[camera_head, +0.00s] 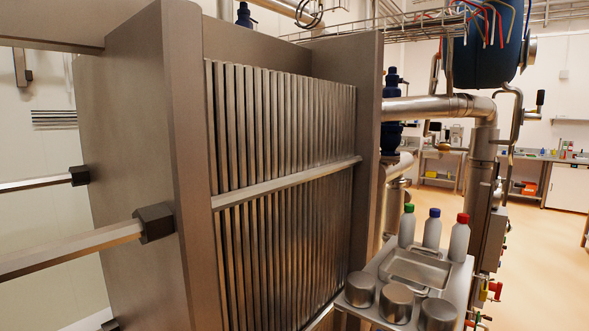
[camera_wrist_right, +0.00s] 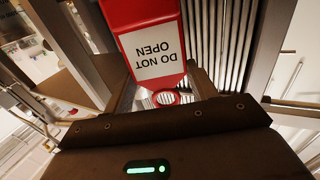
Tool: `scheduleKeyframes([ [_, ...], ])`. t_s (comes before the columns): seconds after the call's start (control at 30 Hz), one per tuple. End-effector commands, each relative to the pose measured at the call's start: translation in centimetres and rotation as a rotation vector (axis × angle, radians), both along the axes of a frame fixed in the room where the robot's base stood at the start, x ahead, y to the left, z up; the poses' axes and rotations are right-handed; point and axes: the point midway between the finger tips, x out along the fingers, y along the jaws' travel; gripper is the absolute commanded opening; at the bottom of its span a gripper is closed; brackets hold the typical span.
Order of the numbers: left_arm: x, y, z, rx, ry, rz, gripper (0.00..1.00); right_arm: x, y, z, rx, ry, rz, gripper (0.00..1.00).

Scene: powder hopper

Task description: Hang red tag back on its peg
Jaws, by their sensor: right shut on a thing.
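The red tag (camera_wrist_right: 152,50) fills the top middle of the right wrist view. Its white label reads "DO NOT OPEN" and appears upside down. A small red ring (camera_wrist_right: 165,97) shows at its lower end, close to my gripper. My right gripper (camera_wrist_right: 168,103) is shut on the tag; its brown body fills the bottom of that view and its fingertips are hard to make out. Neither gripper nor the tag shows in the head view. I cannot pick out the peg in either view.
A large steel plate stack (camera_head: 285,130) in a thick frame fills the head view's middle. To its right, a steel tray (camera_head: 455,290) holds bottles with green, blue and red caps and metal cups. Pipes (camera_head: 440,107) stand behind. Open floor (camera_head: 545,235) lies at far right.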

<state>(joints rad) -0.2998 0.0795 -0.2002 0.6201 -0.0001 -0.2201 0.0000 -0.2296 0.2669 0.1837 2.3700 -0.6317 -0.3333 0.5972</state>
Motion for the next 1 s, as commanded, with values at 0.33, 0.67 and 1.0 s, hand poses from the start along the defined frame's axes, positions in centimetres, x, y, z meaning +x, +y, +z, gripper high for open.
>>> scheduleKeyframes([
  [0.33,0.0,0.0,0.0,0.0,0.001,0.0,0.36,0.0,0.0,0.0,0.0,0.0,0.001,0.32],
  [0.67,0.0,0.0,0.0,0.0,0.001,0.0,0.36,0.2,2.0,1.2,0.001,-0.003,-0.009,0.32],
  [1.0,0.0,0.0,0.0,0.0,0.001,0.0,0.36,-0.4,9.3,3.7,0.021,0.013,-0.246,0.32],
])
